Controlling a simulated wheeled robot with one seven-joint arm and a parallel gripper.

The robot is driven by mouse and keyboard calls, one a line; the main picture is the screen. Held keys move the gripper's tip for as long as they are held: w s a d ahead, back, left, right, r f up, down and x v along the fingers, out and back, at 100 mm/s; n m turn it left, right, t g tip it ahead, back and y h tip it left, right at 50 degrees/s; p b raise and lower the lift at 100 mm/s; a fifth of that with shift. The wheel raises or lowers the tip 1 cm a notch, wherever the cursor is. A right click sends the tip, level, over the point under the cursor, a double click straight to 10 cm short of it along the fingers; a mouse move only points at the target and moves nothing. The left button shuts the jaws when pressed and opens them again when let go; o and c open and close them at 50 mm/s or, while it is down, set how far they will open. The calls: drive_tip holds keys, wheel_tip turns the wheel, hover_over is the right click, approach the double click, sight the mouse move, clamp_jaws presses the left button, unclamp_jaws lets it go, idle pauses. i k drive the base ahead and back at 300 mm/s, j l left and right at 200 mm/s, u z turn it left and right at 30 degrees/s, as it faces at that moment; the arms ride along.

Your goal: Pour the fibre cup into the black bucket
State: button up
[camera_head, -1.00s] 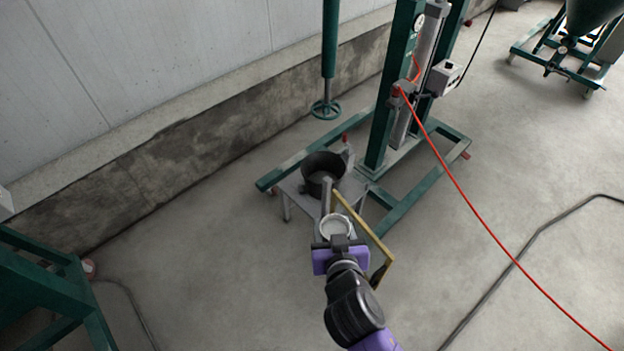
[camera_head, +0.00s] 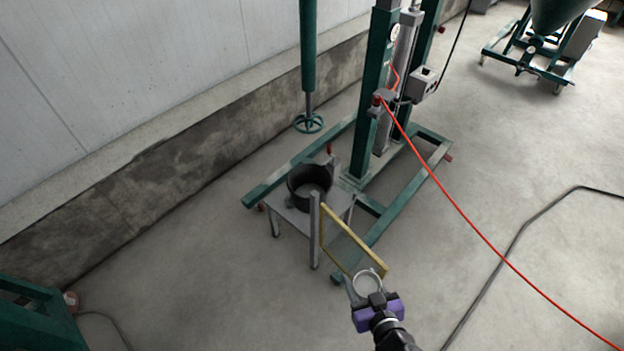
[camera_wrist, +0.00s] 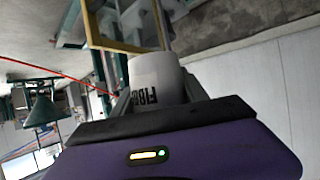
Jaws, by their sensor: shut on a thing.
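The fibre cup (camera_wrist: 157,82) is white with dark lettering and sits between my fingers in the wrist view. In the head view my gripper (camera_head: 370,292) is shut on the cup, whose round rim (camera_head: 367,279) faces up toward the camera. How much fibre is inside is too small to tell. The black bucket (camera_head: 296,191) stands on a small grey stand, up and to the left of my gripper. The cup is clearly apart from the bucket.
A yellow bar frame (camera_head: 350,238) on a grey post (camera_head: 314,222) lies between my gripper and the bucket. A green mixer shaft (camera_head: 308,122) hangs behind the bucket. A red hose (camera_head: 450,195) crosses to the right. Open floor lies left.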

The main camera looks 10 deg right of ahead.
sight(302, 181)
drive_tip(key=i+j+z, duration=0.1)
drive_tip(key=i+j, duration=1.45)
drive_tip(key=i+l, duration=0.05)
drive_tip(key=i, duration=0.05)
